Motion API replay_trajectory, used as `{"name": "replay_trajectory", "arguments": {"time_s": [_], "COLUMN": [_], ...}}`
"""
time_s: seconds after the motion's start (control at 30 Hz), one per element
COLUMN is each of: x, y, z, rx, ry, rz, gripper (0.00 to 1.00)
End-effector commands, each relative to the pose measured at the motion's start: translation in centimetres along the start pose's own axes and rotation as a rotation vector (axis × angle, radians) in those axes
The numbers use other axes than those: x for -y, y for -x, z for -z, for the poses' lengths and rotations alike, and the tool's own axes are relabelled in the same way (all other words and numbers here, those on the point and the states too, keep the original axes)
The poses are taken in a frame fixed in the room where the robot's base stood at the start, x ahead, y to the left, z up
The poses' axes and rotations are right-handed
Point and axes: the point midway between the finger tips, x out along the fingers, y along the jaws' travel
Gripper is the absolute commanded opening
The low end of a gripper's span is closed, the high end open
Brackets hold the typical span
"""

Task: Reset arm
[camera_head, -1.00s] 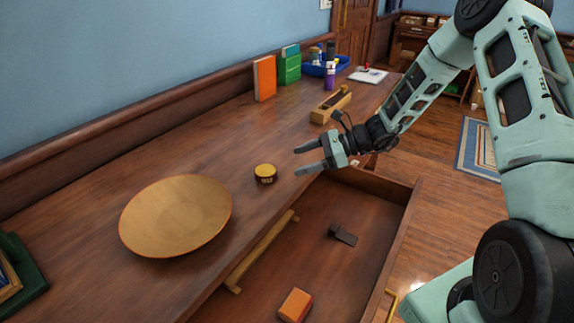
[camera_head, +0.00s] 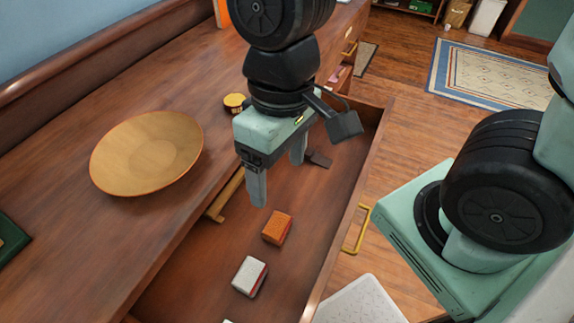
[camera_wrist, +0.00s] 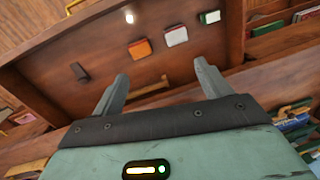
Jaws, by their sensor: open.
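My gripper (camera_head: 279,180) is open and empty. In the head view it points down over the open drawer (camera_head: 190,268), with the fingers apart. In the wrist view my gripper (camera_wrist: 160,85) shows its two fingers spread, with the drawer floor beyond them. An orange box (camera_head: 277,228) and a white and red box (camera_head: 249,276) lie in the drawer, apart from the fingers. They also show in the wrist view as the orange box (camera_wrist: 140,48) and the white box (camera_wrist: 176,36). A dark object (camera_head: 319,159) lies deeper in the drawer, partly hidden by my gripper.
A wide wooden bowl (camera_head: 147,153) sits on the desk top left of the drawer. A small yellow-lidded tin (camera_head: 234,101) stands near the desk edge, close to my arm. The drawer's front has a brass handle (camera_head: 357,229). A patterned rug (camera_head: 497,72) lies on the floor.

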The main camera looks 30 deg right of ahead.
Motion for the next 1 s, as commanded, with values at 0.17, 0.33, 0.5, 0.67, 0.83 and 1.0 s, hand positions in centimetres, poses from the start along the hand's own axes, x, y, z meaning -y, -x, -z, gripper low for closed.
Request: {"name": "replay_trajectory", "arguments": {"time_s": [0.17,0.33,0.5,0.67,0.83,1.0], "x": [0.4,0.3,0.4,0.7,1.0,0.9], "y": [0.5,0.5,0.8,3.2,5.4,5.0], "z": [-1.5,-1.5,-1.5,-1.6,-1.6,-1.6], "rx": [-0.047,-0.049,-0.049,-0.048,-0.048,-0.048], "ry": [0.179,0.191,0.188,0.187,0.188,0.187], "rz": [-0.076,-0.082,-0.081,-0.080,-0.080,-0.080], "gripper": [0.77,0.77,0.77,0.77,0.77,0.77]}}
